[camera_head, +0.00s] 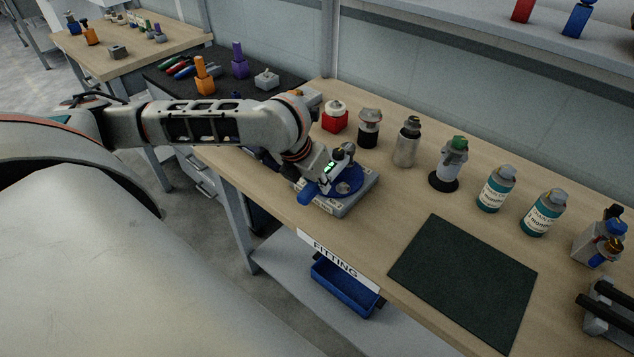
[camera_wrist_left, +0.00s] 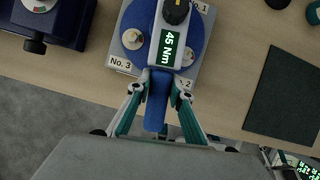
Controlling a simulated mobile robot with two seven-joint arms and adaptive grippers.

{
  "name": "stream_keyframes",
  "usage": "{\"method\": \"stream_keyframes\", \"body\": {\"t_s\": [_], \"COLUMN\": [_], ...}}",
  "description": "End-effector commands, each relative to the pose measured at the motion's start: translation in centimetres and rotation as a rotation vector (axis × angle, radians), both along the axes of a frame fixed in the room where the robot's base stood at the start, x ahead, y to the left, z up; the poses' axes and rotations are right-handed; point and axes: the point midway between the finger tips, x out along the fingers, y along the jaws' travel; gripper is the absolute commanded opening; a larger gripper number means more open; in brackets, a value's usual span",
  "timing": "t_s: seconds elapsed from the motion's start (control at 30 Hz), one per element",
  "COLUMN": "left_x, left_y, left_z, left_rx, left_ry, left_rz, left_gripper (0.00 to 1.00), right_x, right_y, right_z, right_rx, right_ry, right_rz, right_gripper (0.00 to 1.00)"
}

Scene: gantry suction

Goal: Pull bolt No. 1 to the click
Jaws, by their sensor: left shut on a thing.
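A torque wrench has a blue handle (camera_wrist_left: 157,100) and a grey body with a green display (camera_wrist_left: 167,46) reading 45 Nm. It lies across a round blue flange (camera_wrist_left: 130,22) on a grey base. The base also shows in the head view (camera_head: 352,205). Labels No. 1, No. 2 and No. 3 are on the base. The wrench's dark head (camera_wrist_left: 176,12) is beside label No. 1 and hides the bolt there. Bolt heads show near No. 3 (camera_wrist_left: 132,39) and No. 2 (camera_wrist_left: 187,57). My left gripper (camera_wrist_left: 158,92) is shut on the blue handle.
Several bottles and containers line the back, including a red one (camera_head: 335,118) and a teal bottle (camera_head: 495,190). A dark green mat (camera_head: 465,280) lies empty at right. A blue bin (camera_head: 345,286) sits below the table edge.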

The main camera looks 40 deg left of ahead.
Motion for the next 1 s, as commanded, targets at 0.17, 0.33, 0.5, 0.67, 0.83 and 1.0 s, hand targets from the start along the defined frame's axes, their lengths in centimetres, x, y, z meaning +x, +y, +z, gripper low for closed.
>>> {"method": "stream_keyframes", "body": {"t_s": [0.17,0.33,0.5,0.67,0.83,1.0], "left_x": [0.2,0.2,0.1,0.2,0.2,0.2], "left_y": [0.1,0.1,0.1,0.1,0.1,0.1], "left_z": [0.8,1.5,1.9,2.7,4.2,5.5], "left_rx": [0.001,0.003,0.002,0.001,0.0,0.001], "left_ry": [-0.006,-0.007,-0.005,-0.007,-0.008,-0.007], "left_rz": [0.001,0.002,0.002,0.001,0.001,0.001], "left_gripper": [0.0,0.0,0.0,0.0,0.0,0.0], "right_x": [0.0,0.0,0.0,0.0,0.0,0.0], "right_y": [0.0,-0.1,-0.3,-0.5,-0.5,-0.4], "right_z": [0.0,0.0,0.0,0.0,0.0,0.0], "right_rx": [-0.001,-0.002,-0.007,-0.012,-0.012,-0.01], "right_ry": [0.0,-0.001,-0.001,0.0,0.0,-0.001], "right_rz": [-0.001,0.0,0.004,0.008,0.007,0.006], "right_gripper": [0.37,0.37,0.37,0.37,0.37,0.37]}}
